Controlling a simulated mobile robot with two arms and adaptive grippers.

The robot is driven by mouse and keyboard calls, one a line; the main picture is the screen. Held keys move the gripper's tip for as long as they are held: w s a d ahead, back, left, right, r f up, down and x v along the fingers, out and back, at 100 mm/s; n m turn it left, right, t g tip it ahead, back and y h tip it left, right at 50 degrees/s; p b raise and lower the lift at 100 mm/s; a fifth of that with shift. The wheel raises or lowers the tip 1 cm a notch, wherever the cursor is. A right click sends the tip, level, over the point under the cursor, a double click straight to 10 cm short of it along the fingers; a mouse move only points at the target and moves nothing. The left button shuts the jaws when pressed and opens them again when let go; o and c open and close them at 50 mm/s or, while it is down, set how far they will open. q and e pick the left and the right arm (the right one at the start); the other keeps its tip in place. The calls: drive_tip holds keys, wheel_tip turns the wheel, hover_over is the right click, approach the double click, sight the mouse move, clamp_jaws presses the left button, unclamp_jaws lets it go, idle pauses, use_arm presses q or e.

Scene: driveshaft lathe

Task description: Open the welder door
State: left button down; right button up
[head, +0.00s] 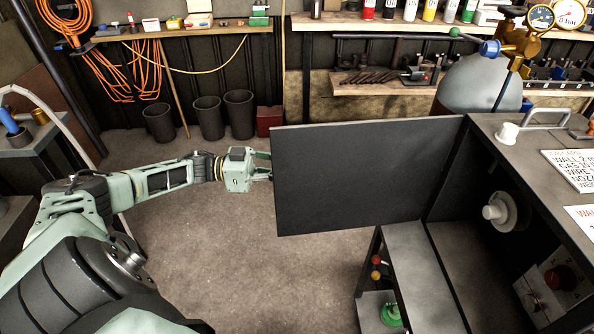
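The welder (517,160) stands at the right with its dark door (365,172) swung wide open, standing out to the left from the cabinet. A white spool (497,210) and a panel with a knob (560,278) show inside the open cabinet. My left arm reaches in from the left, and my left gripper (264,167) is at the door's free edge. Its fingertips are partly hidden by the door, so whether they grip it or only touch it is unclear. My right gripper is not in view.
Three dark bins (207,118) and a red box (269,120) stand by the back wall. Shelves (390,85) with tools and bottles line the wall. A bench (30,140) is at the left. The floor (240,270) below the door is clear.

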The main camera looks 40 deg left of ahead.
use_arm(q)
drive_tip(key=shift+w+a+f, duration=0.15)
drive_tip(key=shift+w+a, duration=0.05)
drive_tip(key=shift+a, duration=0.1)
drive_tip(key=c, duration=2.3)
unclamp_jaws()
drive_tip(key=o, duration=0.5)
drive_tip(key=shift+s+a, duration=0.15)
drive_tip(key=shift+o, duration=0.2)
drive_tip(key=v, duration=1.1)
drive_tip(key=shift+s+a, duration=0.25)
